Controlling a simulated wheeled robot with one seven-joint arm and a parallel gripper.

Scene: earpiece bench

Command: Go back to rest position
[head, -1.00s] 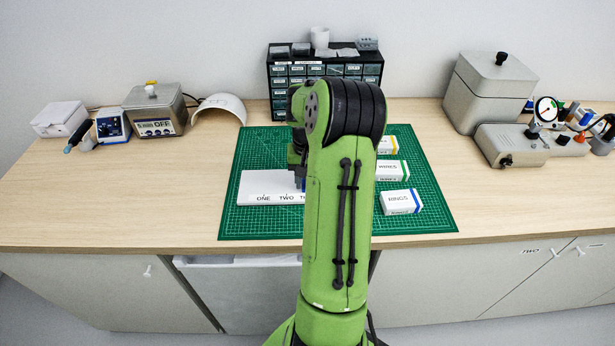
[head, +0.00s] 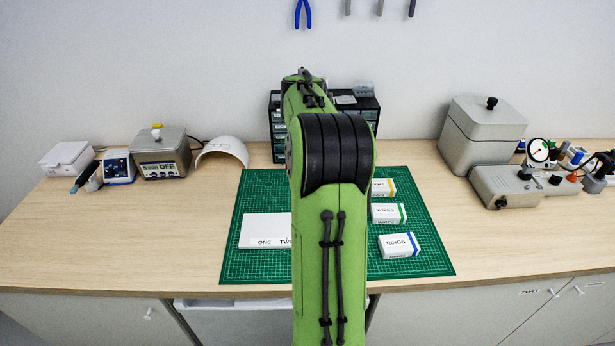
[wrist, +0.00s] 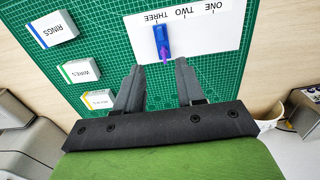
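My gripper (wrist: 159,68) shows in the wrist view with its two fingers spread apart and nothing between them. It is above the green mat, with the fingertips pointing at the white board (wrist: 205,38). A blue piece with a purple tip (wrist: 162,42) lies on the board by the label THREE, beyond the fingertips and apart from them. In the head view, the board (head: 262,225) shows its ONE and TWO labels; my green arm hides its right part, the blue piece and my gripper.
On the green mat (head: 340,270) stand the RINGS box (head: 397,245), the WIRES box (head: 388,213) and a yellow-striped box (head: 381,187). A drawer cabinet (head: 278,120) stands behind my arm. Devices line the bench's left and right sides. Hand tools hang on the wall.

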